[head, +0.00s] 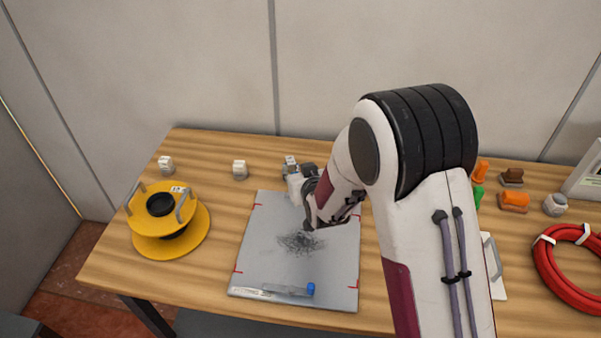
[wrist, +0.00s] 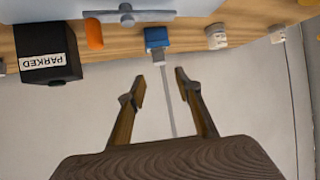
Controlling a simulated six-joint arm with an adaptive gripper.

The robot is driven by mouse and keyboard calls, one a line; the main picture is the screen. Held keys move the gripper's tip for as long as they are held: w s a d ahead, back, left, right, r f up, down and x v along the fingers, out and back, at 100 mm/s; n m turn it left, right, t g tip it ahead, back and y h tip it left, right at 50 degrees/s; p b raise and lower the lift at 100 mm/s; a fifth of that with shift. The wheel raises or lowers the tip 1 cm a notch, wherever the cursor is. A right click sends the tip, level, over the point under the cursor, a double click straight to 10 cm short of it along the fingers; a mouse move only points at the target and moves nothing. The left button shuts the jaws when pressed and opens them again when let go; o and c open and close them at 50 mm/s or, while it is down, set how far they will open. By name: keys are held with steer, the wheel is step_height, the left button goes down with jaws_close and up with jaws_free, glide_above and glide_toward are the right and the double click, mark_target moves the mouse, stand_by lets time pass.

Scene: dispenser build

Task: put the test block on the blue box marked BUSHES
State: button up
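In the wrist view, which shows the scene upside down, my gripper (wrist: 160,77) is open, with nothing between its fingers. A blue box (wrist: 157,38) stands at the table's back edge beyond the fingertips, apart from them. No marking on it is readable. A small grey piece (wrist: 158,56) shows against the box's upper side; I cannot tell whether it is the test block or part of the box. In the head view my wrist is over the back of the grey mat (head: 258,240) and partly hides this spot.
Pale small boxes stand along the back edge (head: 240,170) (head: 166,165). A yellow spool (head: 150,241) is at left, a blue-capped tube (head: 290,290) on the mat's front. A black box marked PARKED (wrist: 48,62) and an orange piece (wrist: 93,34) show in the wrist view. Red hose (head: 548,265) lies at right.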

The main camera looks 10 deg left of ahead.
steer(key=shift+v, duration=1.35)
steer(key=s+d+r+m+g+h, duration=0.2)
steer(key=s+d+r+h, duration=0.1)
steer(key=s+d+r, duration=1.1)
steer(key=s+d+r+m+g+h, duration=0.1)
steer(key=s+d+r+g, duration=0.1)
steer(key=s+d, duration=0.4)
steer(key=s+d+r+m+g, duration=0.1)
steer(key=s+d, duration=0.6)
steer(key=s, duration=1)
steer(key=shift+r+m+g+h, duration=0.3)
steer(key=shift+r+g+h, duration=0.1)
steer(key=shift+s, duration=0.1)
